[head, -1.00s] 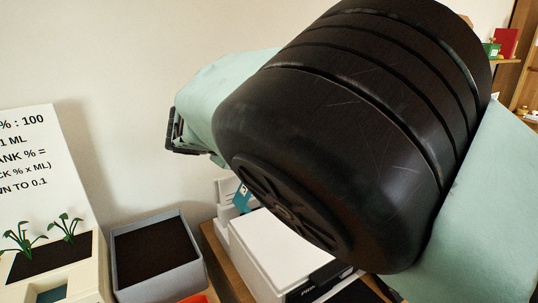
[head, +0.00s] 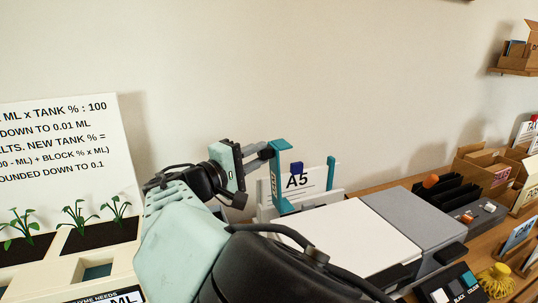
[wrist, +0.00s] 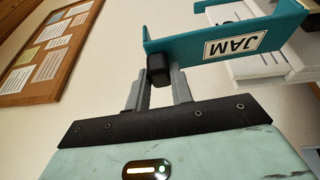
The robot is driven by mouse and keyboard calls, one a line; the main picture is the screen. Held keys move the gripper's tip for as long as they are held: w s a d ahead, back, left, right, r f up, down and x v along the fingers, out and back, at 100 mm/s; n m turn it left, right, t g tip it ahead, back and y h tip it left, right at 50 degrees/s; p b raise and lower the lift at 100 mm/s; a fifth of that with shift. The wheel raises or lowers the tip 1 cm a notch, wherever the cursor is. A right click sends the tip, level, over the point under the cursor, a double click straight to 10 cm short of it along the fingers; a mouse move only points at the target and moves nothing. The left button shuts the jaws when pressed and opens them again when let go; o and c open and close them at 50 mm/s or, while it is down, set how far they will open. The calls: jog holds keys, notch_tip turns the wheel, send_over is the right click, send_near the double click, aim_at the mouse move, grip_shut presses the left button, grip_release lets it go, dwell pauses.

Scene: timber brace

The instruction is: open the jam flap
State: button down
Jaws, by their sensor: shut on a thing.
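The teal jam flap (head: 277,185) stands upright at the left end of the white printer (head: 345,232) in the head view, with a ledge at its top. In the wrist view the flap (wrist: 215,43) crosses the top right, and its white JAM label reads upside down. My gripper (head: 262,153) is at the flap's upper left side. In the wrist view my gripper (wrist: 158,85) is shut on the flap's small black knob (wrist: 158,69). The contact between fingertips and knob is small and partly hidden.
A white A5 panel (head: 310,185) with a blue tab stands behind the flap. A planter (head: 60,268) with a text board (head: 55,145) is at the left. Boxes (head: 490,170) and a dark keypad (head: 450,287) are at the right.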

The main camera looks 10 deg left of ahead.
dwell(0.4)
jog(key=c, duration=1.2)
grip_release()
jog(key=shift+a, duration=0.1)
jog(key=b+v, duration=0.1)
jog(key=v, duration=1.6)
jog(key=shift+a+f+b, duration=0.15)
jog(key=shift+b, duration=0.15)
jog(key=shift+s, duration=0.2)
